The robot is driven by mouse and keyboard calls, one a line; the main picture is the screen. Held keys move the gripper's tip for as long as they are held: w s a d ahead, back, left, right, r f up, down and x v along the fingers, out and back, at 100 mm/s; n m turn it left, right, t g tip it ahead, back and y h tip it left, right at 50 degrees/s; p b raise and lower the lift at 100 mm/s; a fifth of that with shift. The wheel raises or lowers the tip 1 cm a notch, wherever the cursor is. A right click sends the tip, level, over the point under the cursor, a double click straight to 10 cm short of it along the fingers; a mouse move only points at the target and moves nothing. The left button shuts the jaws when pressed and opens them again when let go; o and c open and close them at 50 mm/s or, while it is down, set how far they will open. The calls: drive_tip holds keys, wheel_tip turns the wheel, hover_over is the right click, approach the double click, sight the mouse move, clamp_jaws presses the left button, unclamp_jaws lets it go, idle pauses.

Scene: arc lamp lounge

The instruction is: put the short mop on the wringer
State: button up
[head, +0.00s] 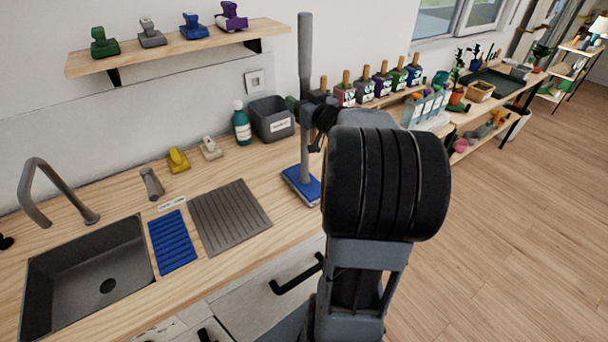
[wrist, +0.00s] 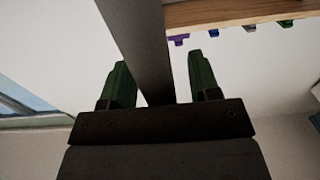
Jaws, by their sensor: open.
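The short mop (head: 305,60) stands upright on the counter, with a grey pole and a flat blue head (head: 300,187) at its foot. My gripper (head: 316,106) is at the pole about halfway up, partly hidden by my arm. In the wrist view, the pole (wrist: 147,45) passes between the two green fingers of my gripper (wrist: 158,72). The fingers are open, with a gap visible on the right side. A blue ribbed pad (head: 172,242) lies right of the sink, behind it a small label; it looks like the wringer, but the label is unreadable.
A grey ribbed board (head: 229,217) lies between the blue pad and the mop. The sink (head: 88,280) and tap are at left. A grey bin (head: 271,120), a teal bottle (head: 241,124) and two small brushes stand at the back. A wall shelf (head: 180,48) holds several brushes.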

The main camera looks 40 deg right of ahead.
drive_tip(key=shift+w, duration=0.25)
drive_tip(key=shift+c, duration=0.4)
clamp_jaws()
